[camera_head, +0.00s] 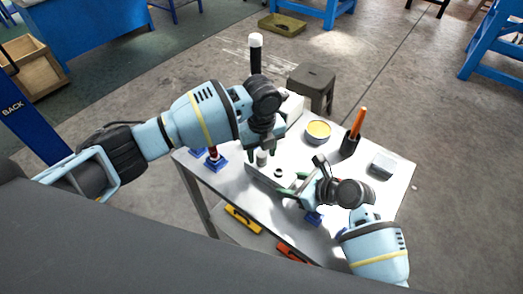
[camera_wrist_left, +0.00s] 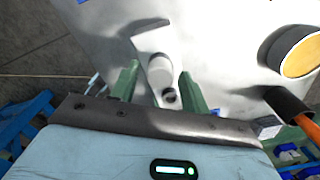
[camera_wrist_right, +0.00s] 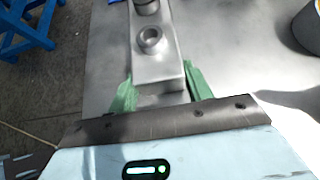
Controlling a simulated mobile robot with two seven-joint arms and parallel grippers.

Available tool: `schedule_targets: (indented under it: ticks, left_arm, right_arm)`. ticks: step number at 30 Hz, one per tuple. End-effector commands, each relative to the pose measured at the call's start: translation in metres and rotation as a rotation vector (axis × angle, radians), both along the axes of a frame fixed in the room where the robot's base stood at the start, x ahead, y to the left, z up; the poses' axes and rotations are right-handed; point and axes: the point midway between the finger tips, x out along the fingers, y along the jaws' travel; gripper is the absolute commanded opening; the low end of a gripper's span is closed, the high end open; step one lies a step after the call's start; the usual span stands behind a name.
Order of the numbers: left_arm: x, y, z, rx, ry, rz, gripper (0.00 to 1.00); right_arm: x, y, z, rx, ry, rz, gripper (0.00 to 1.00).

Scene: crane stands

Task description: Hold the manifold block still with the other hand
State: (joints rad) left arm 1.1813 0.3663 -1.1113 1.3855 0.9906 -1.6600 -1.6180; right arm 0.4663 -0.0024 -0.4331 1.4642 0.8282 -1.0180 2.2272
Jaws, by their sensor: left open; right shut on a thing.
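The manifold block (camera_head: 258,177) is a pale grey bar lying on the white table, with round ports on top. A pale cylindrical fitting (camera_head: 262,158) stands at its far-left end and also shows in the left wrist view (camera_wrist_left: 160,70). My right gripper (camera_head: 294,184) is shut on the block's near-right end; in the right wrist view its green fingers lie on either side of the block (camera_wrist_right: 155,68). My left gripper (camera_head: 266,150) is open above the other end, its fingers on either side of the fitting. Whether they touch it cannot be told.
On the table (camera_head: 395,190) are a yellow-topped tin (camera_head: 318,130), a black cup (camera_head: 349,145) with an orange handle, a small grey box (camera_head: 383,164) and blue stands (camera_head: 215,163). A stool (camera_head: 313,82) stands behind. Clear tabletop lies between the block and the tin.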

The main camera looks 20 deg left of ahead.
Motion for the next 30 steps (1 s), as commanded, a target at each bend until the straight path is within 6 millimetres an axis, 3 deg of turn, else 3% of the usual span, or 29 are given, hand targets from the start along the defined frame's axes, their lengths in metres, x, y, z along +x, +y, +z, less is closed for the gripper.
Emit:
schedule_targets:
  ticks: [11,22,30]
  left_arm:
    - [0.0,0.0,0.0,0.0,0.0,0.136,0.46]
    - [-0.0002,-0.0004,-0.0002,0.0,0.001,0.518,0.46]
    - [0.0,0.0,0.0001,0.0,0.0,0.574,0.46]
  right_arm:
    - [-0.0002,-0.0003,-0.0007,-0.001,0.001,-0.001,0.19]
    - [-0.0002,-0.0003,-0.0006,-0.001,0.001,-0.001,0.19]
    - [-0.0002,-0.0003,-0.0006,-0.001,0.001,-0.001,0.19]
